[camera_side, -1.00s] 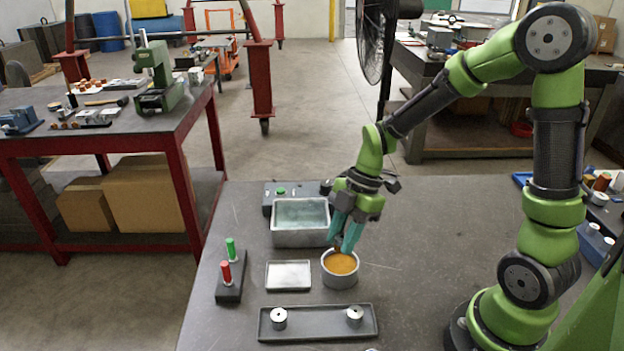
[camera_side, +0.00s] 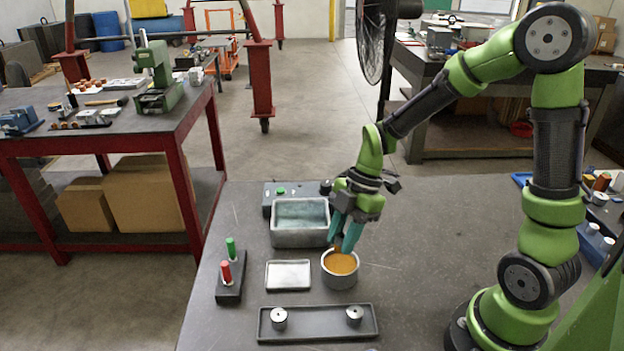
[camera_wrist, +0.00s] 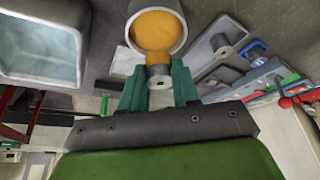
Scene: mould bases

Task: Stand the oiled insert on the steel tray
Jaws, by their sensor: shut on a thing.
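My gripper (camera_side: 345,243) is shut on a small steel cylinder, the insert (camera_wrist: 158,76), directly over the round cup of orange oil (camera_side: 340,281). In the wrist view the insert sits between the fingertips, its lower part coated orange and its upper part bare grey. The cup also shows in the wrist view (camera_wrist: 158,28), just beyond the insert; whether the insert's tip still touches the oil I cannot tell. The steel tray (camera_side: 288,275), small, flat and empty, lies on the bench just left of the cup.
A deep metal tank of pale liquid (camera_side: 300,238) stands behind the steel tray. A long dark tray (camera_side: 317,334) in front holds two steel cylinders. A block with red and green pegs (camera_side: 231,290) stands at left. The bench right of the cup is clear.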

